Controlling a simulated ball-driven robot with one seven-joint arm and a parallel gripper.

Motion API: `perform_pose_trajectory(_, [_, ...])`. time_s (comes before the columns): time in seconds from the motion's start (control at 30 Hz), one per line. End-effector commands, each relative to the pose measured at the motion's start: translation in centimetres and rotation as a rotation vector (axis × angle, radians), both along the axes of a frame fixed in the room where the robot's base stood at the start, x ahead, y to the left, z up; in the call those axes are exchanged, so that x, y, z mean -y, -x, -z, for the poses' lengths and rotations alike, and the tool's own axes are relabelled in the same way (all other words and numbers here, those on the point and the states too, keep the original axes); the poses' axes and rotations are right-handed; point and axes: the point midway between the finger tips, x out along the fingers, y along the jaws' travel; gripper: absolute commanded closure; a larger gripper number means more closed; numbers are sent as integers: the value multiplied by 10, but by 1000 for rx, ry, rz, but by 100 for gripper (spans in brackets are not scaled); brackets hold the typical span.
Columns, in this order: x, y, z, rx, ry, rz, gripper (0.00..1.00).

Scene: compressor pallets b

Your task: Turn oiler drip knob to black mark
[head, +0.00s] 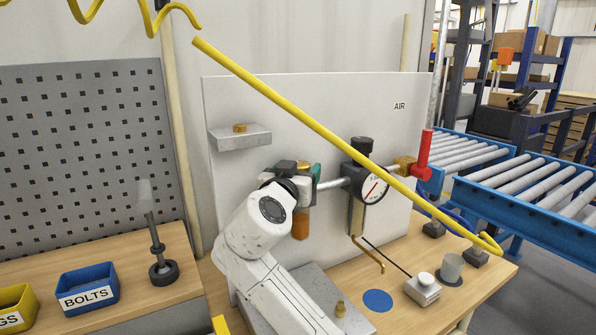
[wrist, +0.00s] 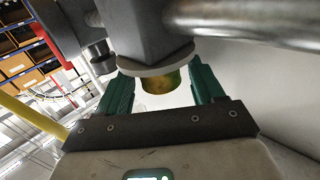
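The oiler hangs on the pipe of the white panel in the head view, with its amber bowl (head: 300,225) below my gripper (head: 303,167), which hides its top. In the wrist view, which appears upside down, the yellow-green oiler drip knob (wrist: 161,80) sits on a pale round collar (wrist: 155,67) against the grey oiler body (wrist: 150,25). My gripper's two green fingers (wrist: 163,88) stand on either side of the knob, with visible gaps. It is open and holds nothing. I cannot make out a black mark.
A regulator with a dial gauge (head: 372,187) and black knob (head: 362,146) is right of the oiler. A red valve handle (head: 424,154) is farther right. A yellow hose (head: 310,118) crosses in front of the panel. A grey shelf (head: 240,138) is upper left.

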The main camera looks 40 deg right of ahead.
Motion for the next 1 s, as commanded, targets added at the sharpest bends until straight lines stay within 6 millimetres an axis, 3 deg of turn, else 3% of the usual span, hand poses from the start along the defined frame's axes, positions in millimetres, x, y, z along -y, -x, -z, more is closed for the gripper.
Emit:
perform_pose_trajectory(0.07, [0,0,0,0,0,0,41])
perform_pose_trajectory(0.5, [0,0,0,0,0,0,83])
perform_pose_trajectory(1.0, [1,3,1,2,-3,-141,83])
